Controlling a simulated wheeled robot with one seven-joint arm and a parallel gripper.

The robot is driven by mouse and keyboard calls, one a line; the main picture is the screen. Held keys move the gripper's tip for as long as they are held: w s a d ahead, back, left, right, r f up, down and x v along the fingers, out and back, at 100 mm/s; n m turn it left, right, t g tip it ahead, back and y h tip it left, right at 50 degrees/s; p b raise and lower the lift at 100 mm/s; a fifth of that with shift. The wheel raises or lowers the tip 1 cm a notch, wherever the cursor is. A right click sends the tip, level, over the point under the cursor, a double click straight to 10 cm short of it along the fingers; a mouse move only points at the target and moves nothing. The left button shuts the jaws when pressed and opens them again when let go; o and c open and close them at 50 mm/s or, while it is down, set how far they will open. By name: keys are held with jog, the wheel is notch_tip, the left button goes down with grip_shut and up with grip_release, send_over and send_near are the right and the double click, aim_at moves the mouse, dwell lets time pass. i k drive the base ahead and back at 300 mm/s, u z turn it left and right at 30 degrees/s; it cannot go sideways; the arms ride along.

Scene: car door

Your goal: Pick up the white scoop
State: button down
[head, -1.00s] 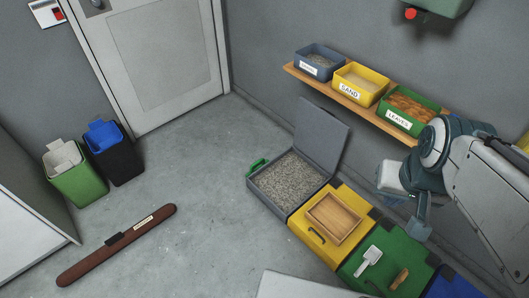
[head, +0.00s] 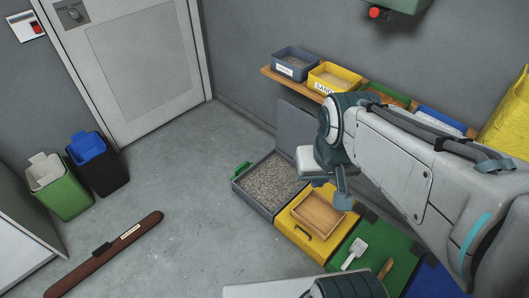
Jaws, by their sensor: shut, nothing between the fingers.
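The white scoop (head: 354,252) lies on the green lid (head: 366,245) of a floor box in the lower right of the head view. It is in plain sight, beside a brown wooden-handled tool (head: 385,268). My gripper (head: 343,201) hangs from the arm, above and beyond the scoop in the picture, over the area of the wooden tray. It appears shut and empty, and I see it apart from the scoop. Its fingertips are small here.
The open grey gravel box (head: 268,183) and yellow box with a wooden tray (head: 318,213) stand left of the green lid. A blue lid (head: 436,281) is to its right. A wall shelf (head: 268,73) holds several bins. The floor at left is mostly clear, with a brown bar (head: 108,255).

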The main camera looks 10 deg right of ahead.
aim_at(356, 249)
jog(key=z, duration=1.35)
